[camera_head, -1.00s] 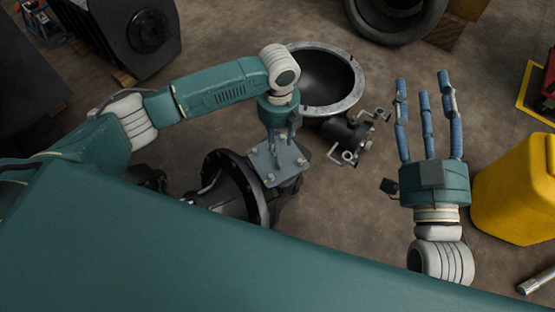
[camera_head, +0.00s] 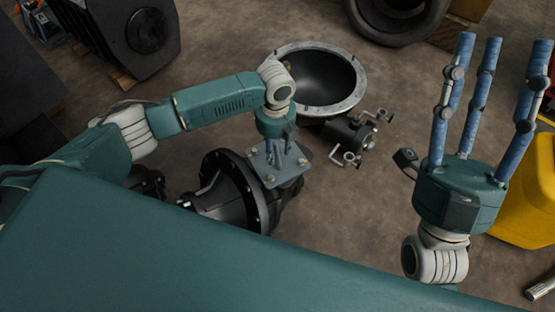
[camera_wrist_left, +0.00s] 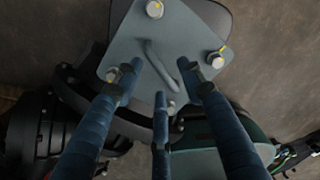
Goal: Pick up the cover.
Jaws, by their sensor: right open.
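The cover (camera_head: 291,179) is a grey square plate with corner bolts and a raised bar handle. It sits on a black round housing (camera_head: 231,196) in the head view. My left gripper (camera_head: 281,158) is right above the cover, fingers pointing down. In the left wrist view, the cover (camera_wrist_left: 196,29) fills the top middle, and the spread fingertips of my left gripper (camera_wrist_left: 163,85) are around the handle with gaps visible. Contact with the handle cannot be told. My right gripper (camera_head: 501,42) is open and empty, fingers up, at the right, far from the cover.
A black bowl-shaped housing with a pale rim (camera_head: 354,98) and a small black fitting with metal handles (camera_head: 348,134) lie behind the cover. A yellow canister (camera_head: 521,205) stands at the right, partly behind my right arm. Floor between the fitting and my right gripper is clear.

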